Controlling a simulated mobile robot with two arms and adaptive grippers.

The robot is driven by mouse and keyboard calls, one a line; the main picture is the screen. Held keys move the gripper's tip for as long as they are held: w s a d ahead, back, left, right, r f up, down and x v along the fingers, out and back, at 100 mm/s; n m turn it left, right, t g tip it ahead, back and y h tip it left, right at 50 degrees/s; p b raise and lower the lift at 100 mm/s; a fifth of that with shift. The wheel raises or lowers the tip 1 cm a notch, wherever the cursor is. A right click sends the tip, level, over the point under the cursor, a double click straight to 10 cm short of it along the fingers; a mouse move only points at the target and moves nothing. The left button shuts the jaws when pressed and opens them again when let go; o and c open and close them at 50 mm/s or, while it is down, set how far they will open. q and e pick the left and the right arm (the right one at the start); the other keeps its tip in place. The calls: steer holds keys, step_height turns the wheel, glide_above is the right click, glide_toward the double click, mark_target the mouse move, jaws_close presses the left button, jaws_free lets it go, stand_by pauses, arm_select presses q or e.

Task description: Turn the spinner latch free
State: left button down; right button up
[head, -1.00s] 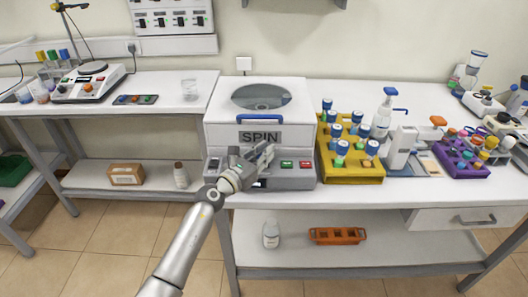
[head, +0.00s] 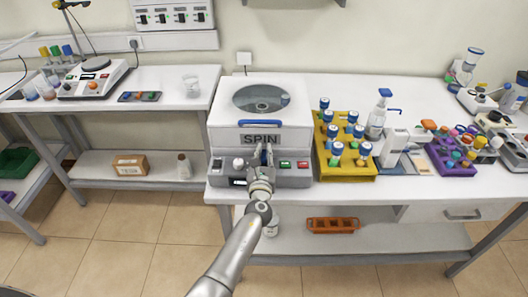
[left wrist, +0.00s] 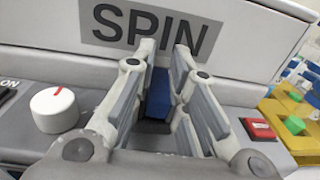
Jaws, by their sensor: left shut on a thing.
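The spinner (head: 222,137) is a white box with a round window in its lid, a blue lid handle (head: 261,124) and a "SPIN" label; the label also shows in the left wrist view (left wrist: 150,28). Its blue latch (left wrist: 158,96) sits on the front below the label, between the fingers of my left gripper (head: 263,156). That gripper is shut on the latch, with its fingers (left wrist: 161,80) on either side of it. The fingers partly hide the latch. The lid looks closed. My right gripper is not in view.
A white knob (left wrist: 54,109) is left of my gripper, and a red button (left wrist: 258,129) is right of it. A yellow rack (head: 347,166) of blue-capped tubes stands close to the spinner's right. Bare tabletop (head: 198,104) lies to the left.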

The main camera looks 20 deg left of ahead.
arm_select(q)
steer(key=shift+n+y, duration=0.4)
steer(key=shift+y, duration=0.2)
steer(key=c, duration=1.7)
jaws_free()
steer(key=v, duration=1.2)
steer(key=shift+r, duration=0.2)
